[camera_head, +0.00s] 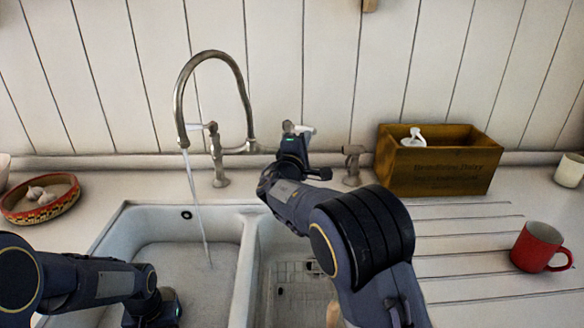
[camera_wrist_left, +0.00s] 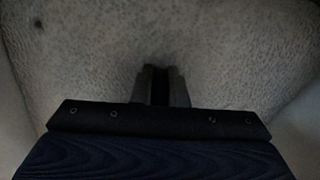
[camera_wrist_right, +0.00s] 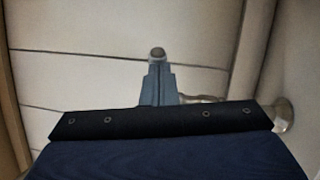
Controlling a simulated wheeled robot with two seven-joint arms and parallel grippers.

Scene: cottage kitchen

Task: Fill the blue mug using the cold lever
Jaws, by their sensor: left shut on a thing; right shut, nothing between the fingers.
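A steel tap (camera_head: 178,100) arches over the left basin, and a thin stream of water (camera_head: 199,210) runs from it. One pale lever (camera_head: 203,126) is at its left; another lever (camera_head: 305,130) is at its right. My right gripper (camera_head: 289,140) is shut and empty right by the right lever; I cannot tell whether they touch. Its closed fingers (camera_wrist_right: 158,85) show in the right wrist view. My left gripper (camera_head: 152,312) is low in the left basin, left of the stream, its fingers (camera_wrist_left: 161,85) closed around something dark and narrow. No blue mug can be made out.
A double sink (camera_head: 150,215) lies in front, with a grid in the right basin. A wooden box (camera_head: 440,172), a red mug (camera_head: 537,245) and a white cup (camera_head: 570,170) stand on the right. A patterned bowl (camera_head: 40,210) with garlic stands left. Another small tap (camera_head: 352,165) stands behind my right arm.

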